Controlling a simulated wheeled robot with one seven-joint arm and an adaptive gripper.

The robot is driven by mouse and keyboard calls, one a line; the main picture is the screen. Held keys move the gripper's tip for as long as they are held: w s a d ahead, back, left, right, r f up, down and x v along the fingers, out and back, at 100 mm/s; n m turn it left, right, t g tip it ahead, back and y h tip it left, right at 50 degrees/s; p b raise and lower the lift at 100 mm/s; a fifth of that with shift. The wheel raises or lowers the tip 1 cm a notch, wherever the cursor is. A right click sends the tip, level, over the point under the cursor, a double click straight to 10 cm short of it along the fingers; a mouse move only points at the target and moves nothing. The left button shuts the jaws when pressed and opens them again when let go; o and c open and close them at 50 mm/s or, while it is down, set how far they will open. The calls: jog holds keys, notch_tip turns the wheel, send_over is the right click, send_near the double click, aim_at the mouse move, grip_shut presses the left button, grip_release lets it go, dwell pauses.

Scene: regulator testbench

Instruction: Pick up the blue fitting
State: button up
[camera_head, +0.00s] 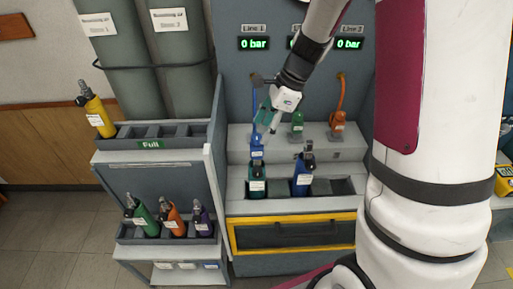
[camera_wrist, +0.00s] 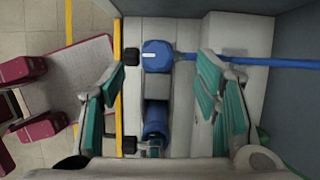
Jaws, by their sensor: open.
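The blue fitting (camera_head: 257,144) sits on the upper step of the bench under the left line readout, with a blue hose (camera_head: 254,98) rising behind it. My gripper (camera_head: 268,122) is open above it, fingers pointing down. In the wrist view the blue fitting (camera_wrist: 157,56) lies in the gap between the spread fingers of my gripper (camera_wrist: 160,85), toward the top of the picture, with its hose running right. I see no finger clearly touching it. A blue bottle (camera_head: 302,180) stands in the rack ahead; a blue bottle body (camera_wrist: 155,120) also shows in the wrist view.
A teal bottle (camera_head: 257,181) stands in the rack directly in front of the fitting. A green fitting (camera_head: 297,121) and an orange fitting (camera_head: 338,119) sit to the right. A side shelf (camera_head: 178,236) at left holds several bottles. Rack slots at right are empty.

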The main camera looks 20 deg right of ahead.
aim_at(257, 144)
jog(key=shift+p+x, duration=0.45)
jog(key=shift+x, duration=2.85)
jog(key=shift+s, duration=0.2)
grip_shut()
